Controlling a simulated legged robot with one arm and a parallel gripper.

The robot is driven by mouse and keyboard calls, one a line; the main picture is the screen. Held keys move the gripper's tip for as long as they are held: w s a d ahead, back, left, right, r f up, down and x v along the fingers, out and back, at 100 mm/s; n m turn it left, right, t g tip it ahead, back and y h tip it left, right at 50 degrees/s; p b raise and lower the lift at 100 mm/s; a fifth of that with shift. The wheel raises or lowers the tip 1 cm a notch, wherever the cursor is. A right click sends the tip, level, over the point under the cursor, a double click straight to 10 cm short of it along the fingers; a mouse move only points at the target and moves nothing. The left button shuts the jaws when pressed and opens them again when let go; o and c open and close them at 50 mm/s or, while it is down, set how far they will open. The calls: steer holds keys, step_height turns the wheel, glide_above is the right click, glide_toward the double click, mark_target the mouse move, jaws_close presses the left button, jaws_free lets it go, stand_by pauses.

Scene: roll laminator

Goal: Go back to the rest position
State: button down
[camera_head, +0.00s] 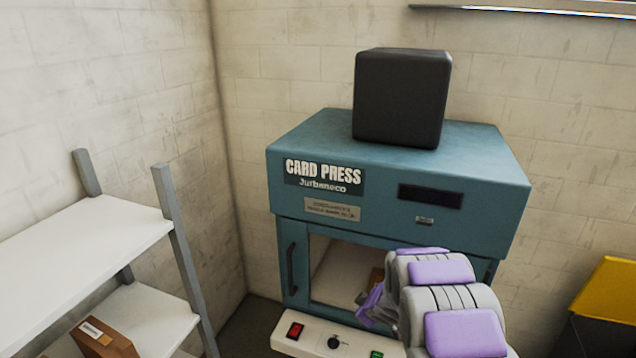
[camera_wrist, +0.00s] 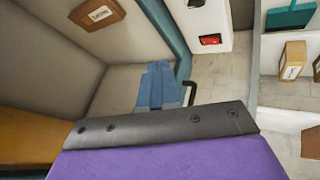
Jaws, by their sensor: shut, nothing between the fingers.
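My gripper (camera_head: 369,303), with purple parts, is in front of the lower right of the teal card press (camera_head: 400,215) in the head view. Its fingers are together with nothing between them. My grey and purple arm comes in from the bottom right and covers part of the press front. In the wrist view, my gripper's purple body and dark edge (camera_wrist: 165,128) fill the bottom. A black handle (camera_head: 291,270) is on the left of the press front. It also shows in the wrist view (camera_wrist: 191,92). I cannot tell whether my gripper touches the press.
A black box (camera_head: 402,98) sits on the press. A brown box (camera_wrist: 97,14) shows inside it. A white panel below carries a red switch (camera_head: 295,331) and a knob. A white shelf (camera_head: 75,260) with a brown box (camera_head: 103,338) stands left. A yellow-topped object (camera_head: 608,292) stands right.

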steer(key=s+d+r+m+h, duration=0.4)
steer(key=s+d+r, duration=0.2)
steer(key=d+r, duration=0.3)
steer(key=s+d+r+m+g+h, duration=0.1)
steer(key=s+r+m+g, duration=0.1)
steer(key=s+r, duration=0.3)
steer(key=s+d+r+m+g, duration=0.1)
steer(key=s+r, duration=0.1)
steer(key=s, duration=0.6)
steer(key=s+a+r+m+g+y, duration=0.1)
steer(key=s+a+g, duration=0.1)
steer(key=s, duration=0.8)
steer(key=s+a+r+m+g+y, duration=0.1)
steer(key=s+a, duration=0.3)
steer(key=s, duration=0.6)
steer(key=s+a+r+m+g+y+b, duration=0.1)
steer(key=s+a+r+g, duration=0.1)
steer(key=s, duration=0.8)
steer(key=shift+s+a+r+m+g, duration=0.15)
steer(key=shift+s+a+m+g, duration=0.3)
steer(key=shift+a, duration=0.6)
steer(key=c, duration=1.8)
jaws_free()
steer(key=shift+w, duration=0.15)
